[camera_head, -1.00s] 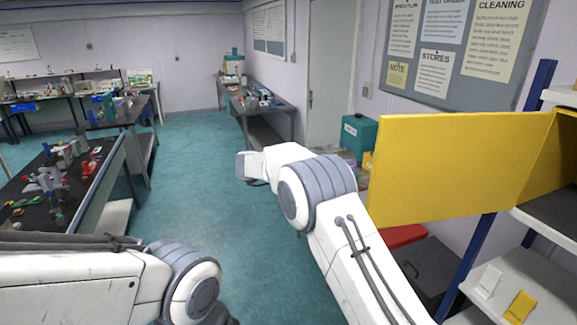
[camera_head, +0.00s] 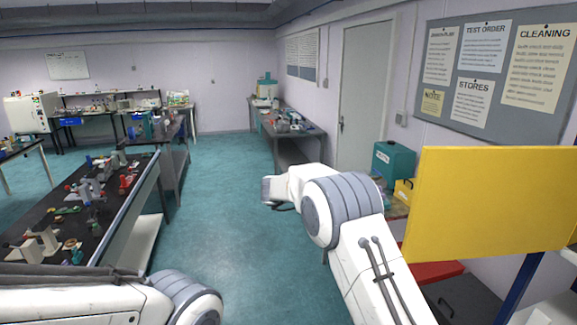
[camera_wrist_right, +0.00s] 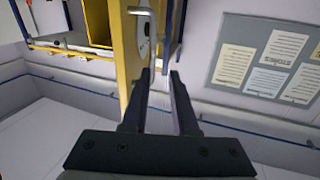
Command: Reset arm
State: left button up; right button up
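My right arm (camera_head: 345,212) reaches forward at the middle right of the head view, bent, with its grey wrist end pointing left over the floor. In the right wrist view my right gripper (camera_wrist_right: 162,75) has its two dark fingers apart, with pale wall showing between them and nothing held. A yellow panel (camera_wrist_right: 126,45) with a white round part stands beyond the fingers; I cannot tell its distance. My left arm (camera_head: 75,300) shows only in part at the lower left of the head view; its gripper is out of the picture.
A large yellow panel (camera_head: 490,200) stands to the right of my right arm. A dark-topped bench (camera_head: 110,215) with several small items is on the left. A teal box (camera_head: 394,160) stands by the right wall. The teal floor (camera_head: 225,230) between is clear.

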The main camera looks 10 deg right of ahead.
jog(key=w+d+r+n+t+y, duration=0.2)
jog(key=w+r+n+t+y, duration=0.15)
jog(key=w+n+t, duration=0.8)
jog(key=a+f+n+t+y, duration=0.2)
jog(key=a+f+t+y, duration=0.1)
jog(key=a+t+y, duration=0.3)
jog(key=s+a+f+n+g+y, duration=0.3)
jog(key=s+f+y, duration=0.1)
jog(key=s+f, duration=0.35)
jog(key=s+a+f+n+g+y, duration=0.3)
jog(key=s+f+y, duration=0.1)
jog(key=s+f, duration=0.35)
jog(key=s+d+f+n+g, duration=0.1)
jog(key=s+f+g, duration=0.15)
jog(key=s, duration=0.55)
jog(key=s+f+g, duration=0.2)
jog(key=s+g, duration=0.1)
jog(key=s, duration=0.5)
jog(key=s+a+f+n+g+y+b, duration=0.1)
jog(key=s+a+f+n+g+b, duration=0.1)
jog(key=s+a+f+n+b, duration=0.5)
jog(key=s+a+f+b, duration=0.6)
jog(key=s+f+b, duration=0.1)
jog(key=b, duration=0.5)
jog(key=shift+s+a+f+g, duration=0.2)
jog(key=shift+s+g, duration=0.1)
jog(key=shift+s, duration=0.15)
